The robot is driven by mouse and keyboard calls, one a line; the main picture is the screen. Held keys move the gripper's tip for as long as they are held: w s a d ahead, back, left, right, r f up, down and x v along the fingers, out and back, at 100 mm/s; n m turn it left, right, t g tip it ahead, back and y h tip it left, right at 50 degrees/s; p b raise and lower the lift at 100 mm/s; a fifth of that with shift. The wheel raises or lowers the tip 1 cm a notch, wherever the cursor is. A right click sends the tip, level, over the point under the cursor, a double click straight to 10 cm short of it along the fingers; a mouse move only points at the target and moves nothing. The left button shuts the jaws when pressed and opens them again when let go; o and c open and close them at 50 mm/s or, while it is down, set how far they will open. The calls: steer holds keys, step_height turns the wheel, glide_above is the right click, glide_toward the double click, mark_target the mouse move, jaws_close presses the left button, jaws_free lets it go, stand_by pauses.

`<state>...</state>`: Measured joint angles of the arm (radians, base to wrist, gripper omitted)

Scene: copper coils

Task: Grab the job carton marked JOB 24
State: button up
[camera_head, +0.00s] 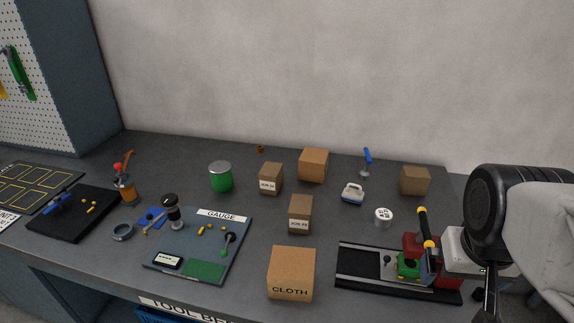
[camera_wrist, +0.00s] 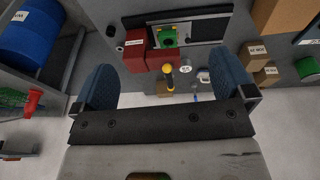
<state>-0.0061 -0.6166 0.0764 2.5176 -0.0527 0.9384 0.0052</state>
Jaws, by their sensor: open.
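Two small brown cartons with white JOB labels stand upright mid-table. The back-left carton (camera_head: 270,178), beside the green can, has a label that seems to read JOB 24. The front carton (camera_head: 300,213) has a similar label whose last digit I cannot read surely. In the wrist view they show at the right: the front one (camera_wrist: 257,52) and the back one (camera_wrist: 267,76). My gripper (camera_wrist: 166,88) is open and empty, with its blue-grey fingers spread apart. It is at the right end of the table, well away from both cartons.
The CLOTH box (camera_head: 291,275) stands in front of the cartons, and a plain box (camera_head: 313,165) behind. The green can (camera_head: 221,177) is to their left. The GAUGE mat (camera_head: 206,265) lies front left. A black rail fixture (camera_head: 360,270) lies between the cartons and my arm.

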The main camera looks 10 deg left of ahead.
steer(key=w+a+n+t+h, duration=0.1)
steer(key=w+n+h, duration=0.3)
steer(key=w, duration=0.5)
steer(key=w+a+n+h, duration=0.1)
steer(key=w+a+n, duration=0.1)
steer(key=w+n, duration=0.55)
steer(key=n+t+y, duration=0.2)
steer(key=n+t, duration=0.7)
steer(key=n, duration=1)
glide_above(268, 173)
steer(key=s+d, duration=0.6)
steer(key=d, duration=0.3)
step_height(268, 173, down, 14)
steer(key=a+f+n+y, duration=0.1)
steer(key=a, duration=0.2)
steer(key=a+f+n+y, duration=0.1)
steer(key=a+f+n, duration=0.1)
steer(key=a, duration=0.1)
steer(key=a+f+n+t+y, duration=0.1)
steer(key=a+f, duration=0.1)
steer(key=a, duration=0.1)
steer(key=shift+w+a+f+n, duration=0.15)
steer(key=shift+w+a+n, duration=0.05)
steer(key=shift+w+n, duration=0.15)
steer(key=shift+w, duration=0.1)
steer(key=shift+x, duration=1.2)
